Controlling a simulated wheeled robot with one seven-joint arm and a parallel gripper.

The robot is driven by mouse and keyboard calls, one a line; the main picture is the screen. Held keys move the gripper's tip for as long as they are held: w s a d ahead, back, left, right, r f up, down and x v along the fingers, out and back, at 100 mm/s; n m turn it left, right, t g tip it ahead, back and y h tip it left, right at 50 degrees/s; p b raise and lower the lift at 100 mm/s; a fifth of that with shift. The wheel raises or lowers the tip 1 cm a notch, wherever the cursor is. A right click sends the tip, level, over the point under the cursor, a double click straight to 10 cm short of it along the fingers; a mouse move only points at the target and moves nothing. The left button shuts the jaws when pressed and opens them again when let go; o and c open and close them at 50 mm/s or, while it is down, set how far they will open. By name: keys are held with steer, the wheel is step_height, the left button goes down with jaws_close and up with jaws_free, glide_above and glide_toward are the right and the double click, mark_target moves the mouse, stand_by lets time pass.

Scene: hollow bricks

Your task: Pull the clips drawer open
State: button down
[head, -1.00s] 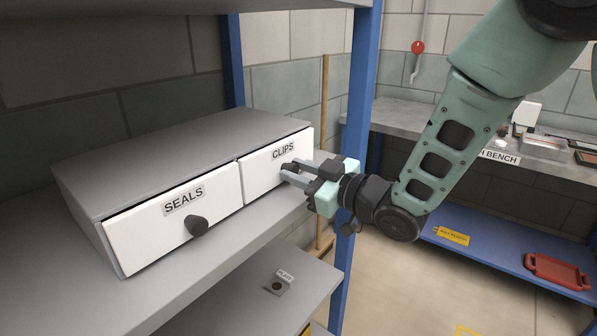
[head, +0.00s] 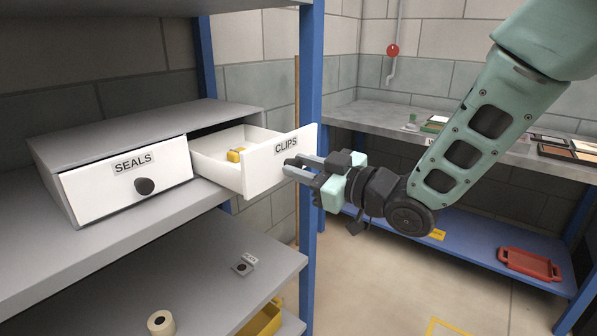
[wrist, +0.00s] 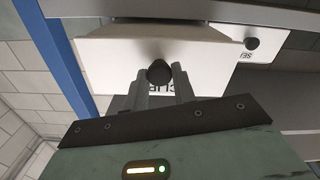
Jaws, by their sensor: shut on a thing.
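The clips drawer (head: 276,170) is a white drawer labelled CLIPS, pulled well out of the right bay of a grey cabinet (head: 120,130). A small yellow thing (head: 235,155) lies inside it. My gripper (head: 292,166) is at the drawer's front and shut on its dark round knob. In the wrist view the knob (wrist: 159,73) sits between the two fingertips, against the white drawer front (wrist: 200,62). The fingers hide most of the knob in the head view. The seals drawer (head: 100,190), with its own dark knob (head: 145,186), is closed on the left.
A blue shelf post (head: 310,90) stands close behind the clips drawer front. The lower shelf (head: 200,275) holds a small tagged part (head: 242,268) and a pale roll (head: 160,323). A bench (head: 380,115) is behind, with a red tray (head: 530,264) on its blue lower shelf.

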steer(key=shift+v, duration=0.8)
steer(key=c, duration=1.1)
jaws_free()
steer(key=shift+c, duration=0.2)
steer(key=b+v, duration=1.2)
steer(key=v, duration=0.5)
steer(key=shift+s+b, duration=0.15)
steer(key=shift+b, duration=0.15)
steer(key=shift+d+f, duration=0.1)
steer(key=shift+d, duration=0.05)
